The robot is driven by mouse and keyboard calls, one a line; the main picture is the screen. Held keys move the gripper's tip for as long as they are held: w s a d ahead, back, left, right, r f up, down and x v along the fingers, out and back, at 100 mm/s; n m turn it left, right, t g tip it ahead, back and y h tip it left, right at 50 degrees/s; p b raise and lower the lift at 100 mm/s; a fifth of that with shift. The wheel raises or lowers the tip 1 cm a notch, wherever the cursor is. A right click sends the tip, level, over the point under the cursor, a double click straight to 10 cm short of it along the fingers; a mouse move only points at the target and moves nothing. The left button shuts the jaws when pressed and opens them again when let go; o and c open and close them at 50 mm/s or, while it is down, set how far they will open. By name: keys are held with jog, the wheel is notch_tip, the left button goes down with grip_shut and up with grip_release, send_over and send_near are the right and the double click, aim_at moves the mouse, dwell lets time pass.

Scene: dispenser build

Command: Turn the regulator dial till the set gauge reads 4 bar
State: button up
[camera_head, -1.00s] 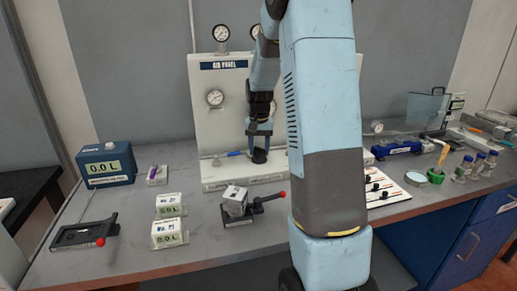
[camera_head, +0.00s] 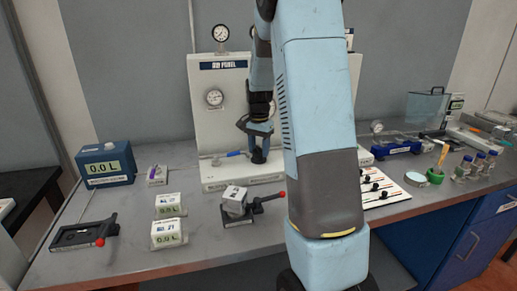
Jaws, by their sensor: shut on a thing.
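The white air panel (camera_head: 203,130) stands at the back of the bench. My gripper (camera_head: 259,146) points down in front of it and is shut on the dark regulator dial (camera_head: 258,157) low on the panel. The dial is largely covered by my fingers. One round gauge (camera_head: 214,98) sits on the panel's face and another gauge (camera_head: 221,33) stands on its top edge. Their needles and figures are too small to read, and I cannot tell which is the set gauge. A blue lever (camera_head: 234,154) lies left of my gripper. My arm hides the panel's right part.
A blue box reading 0.0 L (camera_head: 105,164) stands at the left. White display blocks (camera_head: 167,234) and a red-knobbed clamp (camera_head: 238,206) stand in front of the panel. A white board with black knobs (camera_head: 387,190) lies right of my arm.

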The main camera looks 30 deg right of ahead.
aim_at(259, 147)
jog(key=shift+a, duration=0.1)
jog(key=o, duration=1.1)
jog(key=shift+c, duration=0.2)
notch_tip(259, 147, up, 14)
jog(key=shift+f, duration=0.2)
